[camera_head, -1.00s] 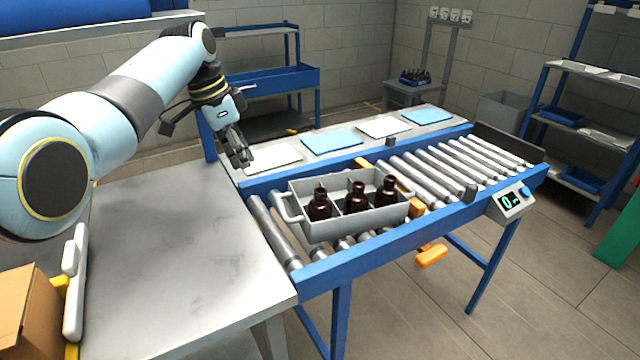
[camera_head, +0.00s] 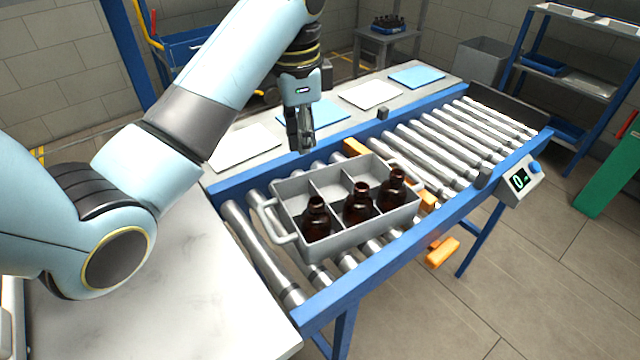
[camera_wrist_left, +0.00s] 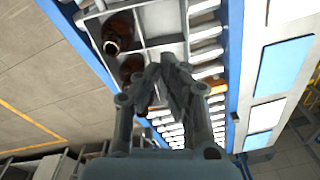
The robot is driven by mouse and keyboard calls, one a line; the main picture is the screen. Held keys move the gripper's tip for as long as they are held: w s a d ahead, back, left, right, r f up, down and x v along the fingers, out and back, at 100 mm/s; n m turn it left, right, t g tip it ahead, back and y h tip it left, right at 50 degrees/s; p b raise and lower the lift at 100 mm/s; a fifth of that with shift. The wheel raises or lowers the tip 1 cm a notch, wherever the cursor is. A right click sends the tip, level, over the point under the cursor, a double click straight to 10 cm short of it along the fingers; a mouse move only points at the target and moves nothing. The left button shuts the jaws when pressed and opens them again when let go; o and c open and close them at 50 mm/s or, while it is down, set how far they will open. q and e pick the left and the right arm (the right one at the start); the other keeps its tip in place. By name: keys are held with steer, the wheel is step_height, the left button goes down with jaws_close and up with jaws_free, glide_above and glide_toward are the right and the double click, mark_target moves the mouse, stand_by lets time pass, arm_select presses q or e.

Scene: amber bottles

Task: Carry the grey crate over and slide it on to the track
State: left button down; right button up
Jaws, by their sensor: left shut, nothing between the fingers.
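The grey crate (camera_head: 287,192) sits on the near rollers of the roller track (camera_head: 262,262), with several compartments and a handle at each end. Three amber bottles (camera_head: 358,204) stand upright in its front row; the back row looks empty. My left gripper (camera_head: 302,150) is shut and empty, just behind and above the crate's back wall. In the left wrist view the shut fingers (camera_wrist_left: 168,82) show over the crate (camera_wrist_left: 163,20), hiding part of it and of the bottles. My right gripper is not in view.
A grey table (camera_head: 170,300) adjoins the track's left end. An orange block (camera_head: 355,147) is at the track's back rail and another orange piece (camera_head: 442,252) at the front. White and blue mats (camera_head: 370,94) lie behind. The far rollers are clear.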

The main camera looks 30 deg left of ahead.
arm_select(q)
step_height(320, 180, down, 3)
steer(key=s, duration=0.3)
steer(key=b, duration=0.2)
glide_toward(297, 200)
steer(key=shift+g, duration=0.3)
steer(key=s+d+f, duration=0.3)
steer(key=shift+s+d, duration=0.2)
steer(key=shift+s, duration=0.05)
steer(key=shift+f, duration=0.65)
